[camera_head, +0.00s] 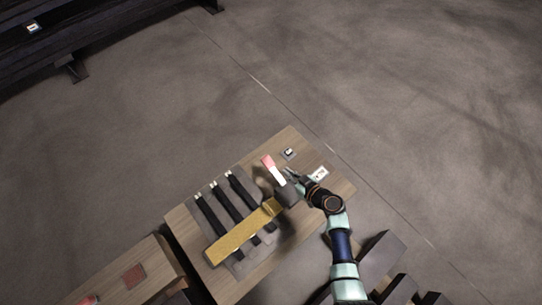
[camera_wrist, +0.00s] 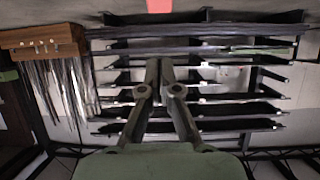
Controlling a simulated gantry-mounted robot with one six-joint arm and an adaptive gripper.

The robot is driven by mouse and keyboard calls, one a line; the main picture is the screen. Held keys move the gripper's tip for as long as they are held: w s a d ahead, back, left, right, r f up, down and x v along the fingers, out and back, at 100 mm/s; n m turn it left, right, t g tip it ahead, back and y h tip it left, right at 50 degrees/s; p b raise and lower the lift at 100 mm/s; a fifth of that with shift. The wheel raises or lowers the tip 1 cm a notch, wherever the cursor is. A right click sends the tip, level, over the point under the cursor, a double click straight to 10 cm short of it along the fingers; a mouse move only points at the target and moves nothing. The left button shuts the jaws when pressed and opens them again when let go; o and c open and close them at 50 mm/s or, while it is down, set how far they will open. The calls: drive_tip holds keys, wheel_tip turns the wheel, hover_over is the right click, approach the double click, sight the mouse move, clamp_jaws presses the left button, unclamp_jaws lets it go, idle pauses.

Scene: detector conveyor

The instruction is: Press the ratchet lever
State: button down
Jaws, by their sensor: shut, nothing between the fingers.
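The lever (camera_head: 274,168), with a red-pink end and a paler shaft, stands out from a dark block on the wooden table (camera_head: 183,233). My gripper (camera_head: 290,173) is just to the right of the lever; whether they touch cannot be told. In the wrist view my gripper (camera_wrist: 159,66) has its two fingers together, with nothing between them. A red-pink patch (camera_wrist: 160,6), apparently the lever's end, shows at the top edge, beyond the fingertips. The rest of the lever is out of the wrist view.
A yellow bar (camera_head: 240,236) lies across several dark strips (camera_head: 208,218) on the table. A small device (camera_head: 289,153) and a white plate (camera_head: 320,174) are near my gripper. A wooden bench (camera_head: 112,281) stands at the lower left. Open floor lies beyond the table.

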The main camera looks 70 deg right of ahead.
drive_tip(key=b, duration=0.4)
approach(266, 158)
drive_tip(key=w, duration=0.1)
drive_tip(key=w+d, duration=0.1)
drive_tip(key=w, duration=0.1)
drive_tip(key=shift+w+d+r, duration=0.25)
drive_tip(key=shift+d+r, duration=0.15)
drive_tip(key=f, duration=0.1)
drive_tip(key=b, duration=0.1)
drive_tip(key=w+f+b, duration=0.1)
drive_tip(key=shift+d+f, duration=0.25)
drive_tip(key=shift+f, duration=0.05)
drive_tip(key=shift+f+b, duration=0.35)
drive_tip(key=shift+f, duration=0.05)
drive_tip(key=shift+w+d, duration=0.1)
drive_tip(key=shift+w, duration=0.05)
